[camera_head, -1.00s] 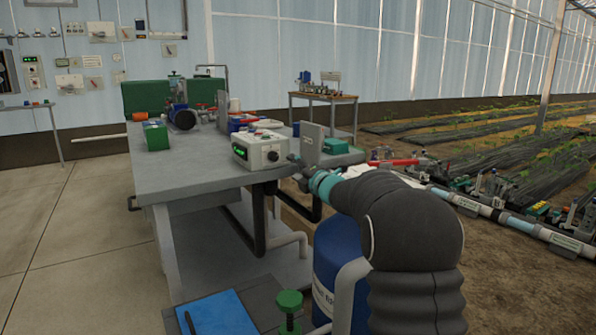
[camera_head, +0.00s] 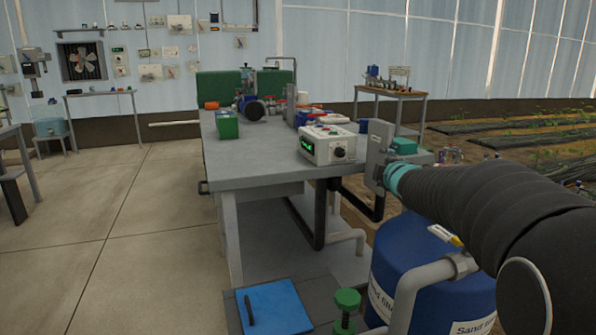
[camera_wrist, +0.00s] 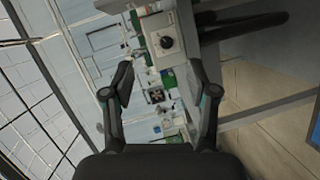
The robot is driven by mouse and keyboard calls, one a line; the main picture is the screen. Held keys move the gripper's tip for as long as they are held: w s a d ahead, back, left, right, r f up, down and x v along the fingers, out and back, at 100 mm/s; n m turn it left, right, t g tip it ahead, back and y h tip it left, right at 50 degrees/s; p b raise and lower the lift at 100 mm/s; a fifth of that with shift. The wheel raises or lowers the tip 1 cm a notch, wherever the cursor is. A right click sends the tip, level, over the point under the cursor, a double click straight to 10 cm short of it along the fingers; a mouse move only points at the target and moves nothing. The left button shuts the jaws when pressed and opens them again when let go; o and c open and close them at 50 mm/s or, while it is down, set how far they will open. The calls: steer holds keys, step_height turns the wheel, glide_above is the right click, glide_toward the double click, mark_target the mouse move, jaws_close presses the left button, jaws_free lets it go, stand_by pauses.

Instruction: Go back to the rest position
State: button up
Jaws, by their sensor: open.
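My gripper (camera_wrist: 160,92) shows in the wrist view with its two dark fingers spread apart and nothing between them. The white control box (camera_head: 328,146) with a green display stands on the grey table (camera_head: 250,172), left of the arm's end. Its face with a dark knob also shows beyond the fingers in the wrist view (camera_wrist: 166,42). I cannot tell the exact gap to it.
A blue drum (camera_head: 425,262) stands below my arm. A small side table (camera_head: 392,92) stands behind. The concrete floor (camera_head: 130,220) on the left is clear.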

steer(key=s+a+f+m+g+p, duration=0.1)
steer(key=s+a+f+m+g, duration=0.1)
steer(key=s, duration=1.2)
steer(key=s+a+f+m+g+p, duration=0.1)
steer(key=s+f+m+g, duration=0.4)
steer(key=s, duration=0.9)
steer(key=s+a+f+m+g+p, duration=0.1)
steer(key=s+a+f+m+g, duration=0.2)
steer(key=s+f+m, duration=0.4)
steer(key=s+a+m, duration=0.1)
steer(key=s, duration=0.6)
steer(key=shift+s+m+g, duration=0.3)
steer(key=shift+m, duration=0.1)
